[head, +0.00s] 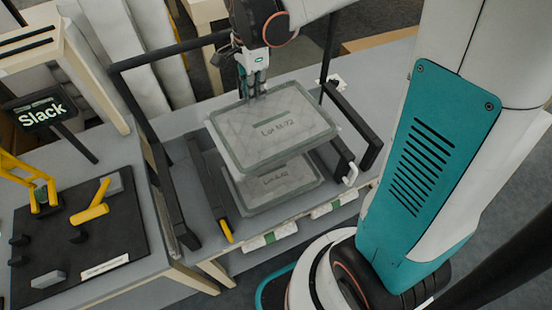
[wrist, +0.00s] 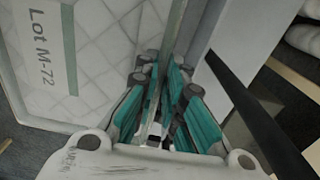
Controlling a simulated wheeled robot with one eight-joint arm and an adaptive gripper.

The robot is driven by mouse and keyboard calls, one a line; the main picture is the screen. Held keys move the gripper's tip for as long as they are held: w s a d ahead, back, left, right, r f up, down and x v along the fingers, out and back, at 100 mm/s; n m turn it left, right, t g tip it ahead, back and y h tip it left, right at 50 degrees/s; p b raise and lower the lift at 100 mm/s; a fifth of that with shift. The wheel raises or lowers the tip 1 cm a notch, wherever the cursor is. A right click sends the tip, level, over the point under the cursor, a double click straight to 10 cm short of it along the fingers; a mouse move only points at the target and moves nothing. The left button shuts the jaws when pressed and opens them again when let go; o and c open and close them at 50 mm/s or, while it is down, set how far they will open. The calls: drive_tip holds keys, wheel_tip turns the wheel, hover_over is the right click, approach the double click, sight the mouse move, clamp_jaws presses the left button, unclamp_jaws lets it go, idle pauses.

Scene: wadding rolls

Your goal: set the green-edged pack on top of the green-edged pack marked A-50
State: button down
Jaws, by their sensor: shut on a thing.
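The pack labelled Lot M-72 (head: 285,145) is flat, pale and quilted with a green edge. My gripper (head: 256,90) is shut on its far edge. In the wrist view, my gripper's teal fingers (wrist: 165,95) pinch the edge of this pack (wrist: 100,60). Any contact between the two is not clear.
Black rails (head: 206,190) flank the packs on the grey table, with another black bracket (head: 354,125) at the right. A yellow-handled tool (head: 225,230) lies at the left rail.

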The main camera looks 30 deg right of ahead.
drive_tip(key=shift+d+r+m, duration=0.15)
drive_tip(key=shift+m, duration=0.15)
drive_tip(key=shift+w+f, duration=0.1)
drive_tip(key=shift+f, duration=0.25)
wheel_tip(320, 180, down, 19)
drive_tip(key=b, duration=0.7)
drive_tip(key=shift+f, duration=0.15)
drive_tip(key=shift+f+b, duration=0.25)
drive_tip(key=shift+b, duration=0.05)
drive_tip(key=c, duration=2.1)
unclamp_jaws()
drive_tip(key=o, duration=0.4)
drive_tip(key=shift+r, duration=0.1)
